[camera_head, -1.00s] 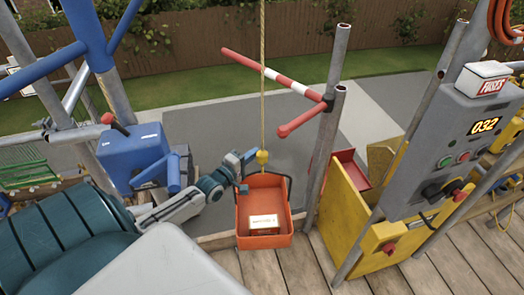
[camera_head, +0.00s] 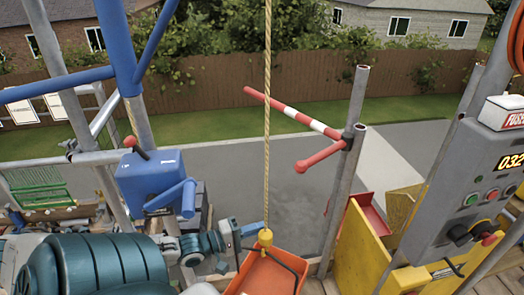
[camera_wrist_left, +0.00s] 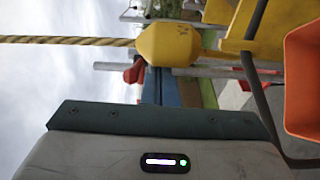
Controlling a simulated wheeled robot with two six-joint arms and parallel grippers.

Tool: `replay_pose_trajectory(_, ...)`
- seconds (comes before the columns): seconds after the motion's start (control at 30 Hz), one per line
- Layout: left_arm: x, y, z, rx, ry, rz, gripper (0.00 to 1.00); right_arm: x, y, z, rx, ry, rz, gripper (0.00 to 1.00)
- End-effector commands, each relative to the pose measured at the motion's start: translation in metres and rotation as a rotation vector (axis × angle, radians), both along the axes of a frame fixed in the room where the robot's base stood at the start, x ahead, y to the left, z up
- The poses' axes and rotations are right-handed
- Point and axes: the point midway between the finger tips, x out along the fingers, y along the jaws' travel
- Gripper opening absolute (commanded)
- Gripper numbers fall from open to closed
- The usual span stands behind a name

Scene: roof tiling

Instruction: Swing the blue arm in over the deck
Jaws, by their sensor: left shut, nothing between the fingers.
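The blue arm's thick blue post (camera_head: 122,50) stands at the upper left in the head view, with blue tubes (camera_head: 58,84) branching from it. Its upper part runs out of the picture. A blue winch box (camera_head: 152,178) with a crank sits on the post. A rope (camera_head: 267,120) hangs down to a yellow ball (camera_head: 265,237) above an orange bucket (camera_head: 262,275), cut off by the lower edge. My left gripper (camera_head: 238,238) is shut and empty, just left of the ball. The wrist view shows the ball (camera_wrist_left: 168,45) and bucket (camera_wrist_left: 303,85) close by; I cannot tell whether they touch the gripper.
A red-and-white bar (camera_head: 295,115) reaches left from grey posts (camera_head: 350,150) right of the rope. A yellow gate (camera_head: 362,245) and a grey control box (camera_head: 480,185) reading 032 stand at the right. Wooden deck boards (camera_head: 320,287) show at the bottom. Paving lies beyond.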

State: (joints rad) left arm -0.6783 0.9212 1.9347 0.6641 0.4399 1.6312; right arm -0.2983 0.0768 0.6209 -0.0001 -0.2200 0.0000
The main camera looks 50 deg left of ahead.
Motion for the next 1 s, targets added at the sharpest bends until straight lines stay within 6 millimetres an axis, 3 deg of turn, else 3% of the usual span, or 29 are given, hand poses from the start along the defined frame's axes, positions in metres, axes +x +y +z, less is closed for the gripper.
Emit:
replay_pose_trajectory(0.33, -0.02, -0.007, 0.0, 0.0, 0.0, 0.002, 0.0, -0.001, -0.001, 0.007, -0.001, 0.001, 0.0, 0.5)
replay_pose_trajectory(1.0, -0.018, -0.007, -0.001, 0.001, -0.001, 0.003, 0.0, -0.002, -0.006, 0.006, -0.006, 0.003, 0.002, 0.5)
